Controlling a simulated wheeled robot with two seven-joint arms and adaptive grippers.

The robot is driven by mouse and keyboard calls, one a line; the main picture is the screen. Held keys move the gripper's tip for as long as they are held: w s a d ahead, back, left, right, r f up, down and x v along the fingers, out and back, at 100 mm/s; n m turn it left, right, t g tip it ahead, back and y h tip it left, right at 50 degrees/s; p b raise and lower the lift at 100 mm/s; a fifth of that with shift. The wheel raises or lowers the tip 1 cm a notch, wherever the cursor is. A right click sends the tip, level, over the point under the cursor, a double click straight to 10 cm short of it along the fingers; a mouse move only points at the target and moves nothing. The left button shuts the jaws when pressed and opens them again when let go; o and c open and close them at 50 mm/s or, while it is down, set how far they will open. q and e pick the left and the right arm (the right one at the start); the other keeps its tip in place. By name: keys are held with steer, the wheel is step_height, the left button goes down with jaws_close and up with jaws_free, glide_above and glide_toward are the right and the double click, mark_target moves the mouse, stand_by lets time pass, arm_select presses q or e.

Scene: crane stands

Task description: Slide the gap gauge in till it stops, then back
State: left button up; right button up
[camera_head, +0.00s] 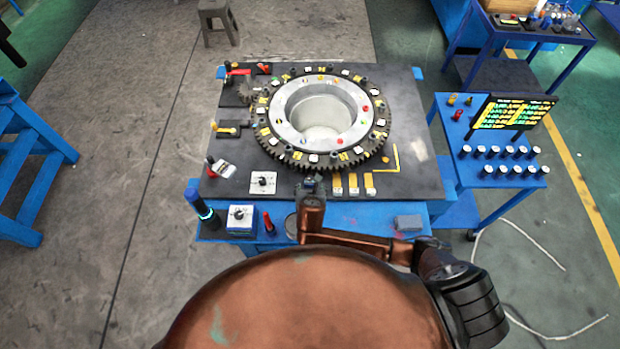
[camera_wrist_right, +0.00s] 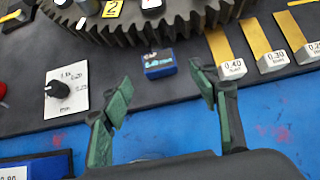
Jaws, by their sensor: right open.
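Three brass gauge strips with white labelled ends lie side by side on the black plate, in front of the large toothed ring (camera_head: 285,158). In the right wrist view the 0.40 gauge (camera_wrist_right: 226,50), the 0.30 gauge (camera_wrist_right: 262,38) and a partly cut-off 0.25 gauge (camera_wrist_right: 297,32) show. My right gripper (camera_head: 312,191) is at the plate's front edge, left of the strips. In the wrist view its green-padded fingers (camera_wrist_right: 163,88) are open and empty. A small blue block (camera_wrist_right: 158,64) with lettering stands ahead between them, apart from both. My left gripper is not in view.
A white dial plate with a black knob (camera_head: 263,181) lies to the left. A blue-and-white box (camera_head: 240,219), a dark cylinder (camera_head: 199,205) and a grey block (camera_head: 408,222) stand on the blue front ledge. A side table (camera_head: 478,180) stands right.

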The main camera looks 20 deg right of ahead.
mark_target(311, 183)
steer(key=x, duration=0.5)
steer(key=shift+w+f, duration=0.1)
steer(key=shift+w, duration=0.1)
steer(key=shift+w+f, duration=0.25)
steer(key=shift+w+d+f, duration=0.1)
steer(key=shift+w+f, duration=0.05)
steer(key=shift+f, duration=0.05)
steer(key=shift+w+f, duration=0.1)
steer(key=c, duration=1.3)
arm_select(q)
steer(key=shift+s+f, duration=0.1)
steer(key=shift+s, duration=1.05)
arm_select(e)
jaws_close()
